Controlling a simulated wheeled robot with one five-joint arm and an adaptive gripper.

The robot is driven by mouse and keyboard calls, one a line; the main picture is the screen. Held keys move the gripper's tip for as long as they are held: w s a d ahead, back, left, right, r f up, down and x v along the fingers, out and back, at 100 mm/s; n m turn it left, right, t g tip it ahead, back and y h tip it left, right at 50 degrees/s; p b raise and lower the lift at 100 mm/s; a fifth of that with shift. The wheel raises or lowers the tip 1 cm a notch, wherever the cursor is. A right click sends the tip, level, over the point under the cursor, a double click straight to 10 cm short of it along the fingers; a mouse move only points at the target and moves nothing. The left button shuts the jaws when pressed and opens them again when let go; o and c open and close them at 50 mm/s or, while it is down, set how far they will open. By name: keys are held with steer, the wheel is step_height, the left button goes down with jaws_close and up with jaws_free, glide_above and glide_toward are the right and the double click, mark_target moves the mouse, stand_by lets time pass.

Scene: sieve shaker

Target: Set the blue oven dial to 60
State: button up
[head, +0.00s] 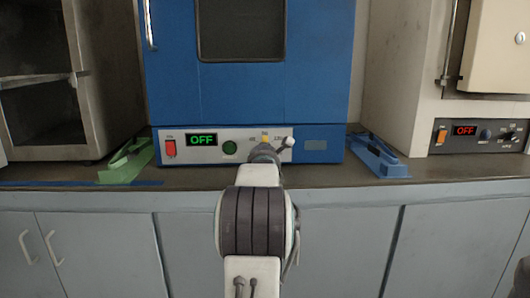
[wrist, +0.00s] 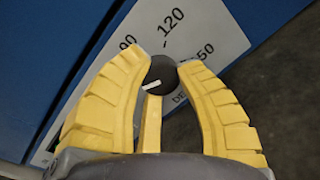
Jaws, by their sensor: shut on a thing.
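The blue oven (head: 240,95) stands on the bench in the head view, with a white control panel below its door. The dial (wrist: 162,72) is a dark round knob with a short white mark, seen in the wrist view between my yellow fingers. My gripper (wrist: 164,64) is shut on it. The printed scale (wrist: 172,20) shows 120, part of 90 and part of 150. The white mark lies toward the lower left of the knob; the 60 label is not visible. In the head view my gripper (head: 264,146) is at the panel's right part and hides the dial.
The oven's green display (head: 201,140) reads OFF, beside a red switch (head: 170,148) and a round green part (head: 229,147). A green holder (head: 127,162) and a blue holder (head: 378,158) flank the oven. Another oven with a red OFF display (head: 465,130) stands right.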

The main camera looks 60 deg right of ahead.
steer(key=shift+r+m, duration=0.1)
steer(key=shift+m, duration=0.7)
steer(key=o, duration=1.2)
steer(key=shift+w, duration=0.1)
steer(key=shift+v, duration=6)
